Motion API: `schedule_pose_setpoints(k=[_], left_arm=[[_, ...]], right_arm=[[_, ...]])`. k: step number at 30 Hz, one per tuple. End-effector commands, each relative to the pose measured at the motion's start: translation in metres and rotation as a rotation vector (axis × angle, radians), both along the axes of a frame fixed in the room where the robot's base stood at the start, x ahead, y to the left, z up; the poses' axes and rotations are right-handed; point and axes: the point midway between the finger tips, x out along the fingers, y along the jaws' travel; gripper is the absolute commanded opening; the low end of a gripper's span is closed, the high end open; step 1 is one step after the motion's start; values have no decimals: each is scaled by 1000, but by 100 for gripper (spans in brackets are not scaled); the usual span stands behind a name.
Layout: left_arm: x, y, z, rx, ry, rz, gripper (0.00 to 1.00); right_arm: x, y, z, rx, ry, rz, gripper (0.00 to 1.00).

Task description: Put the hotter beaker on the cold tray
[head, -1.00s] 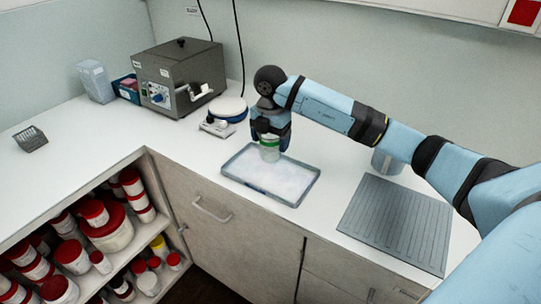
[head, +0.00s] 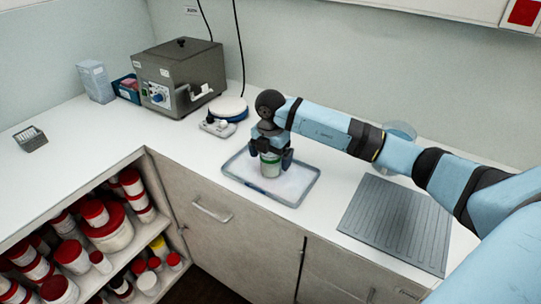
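A small beaker with a green band (head: 270,166) stands upright on the white-bottomed tray (head: 296,202) in the middle of the counter. My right gripper (head: 271,160) is around the beaker from above, its fingers spread with a visible gap on the right side. The gripper hides the beaker's top. A second, clear beaker (head: 402,129) stands farther right at the back, mostly hidden behind my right arm. My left gripper is not in view.
A grey ribbed mat (head: 395,222) lies right of the tray. A hot plate with a white top (head: 228,107) and a grey control box (head: 180,78) stand behind left. A small dark rack (head: 30,139) is far left. Shelves with red-lidded jars (head: 108,228) are below.

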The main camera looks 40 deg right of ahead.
Motion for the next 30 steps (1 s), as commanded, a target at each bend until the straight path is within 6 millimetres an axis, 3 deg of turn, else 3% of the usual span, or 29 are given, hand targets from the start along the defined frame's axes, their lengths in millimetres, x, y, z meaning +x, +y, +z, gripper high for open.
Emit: schedule_pose_setpoints(k=[11,24,30], left_arm=[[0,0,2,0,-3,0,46],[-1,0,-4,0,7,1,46],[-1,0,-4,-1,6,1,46]], right_arm=[[0,0,12,0,-1,0,100],[1,0,100,0,-3,-1,100],[0,0,121,0,-1,0,100]])
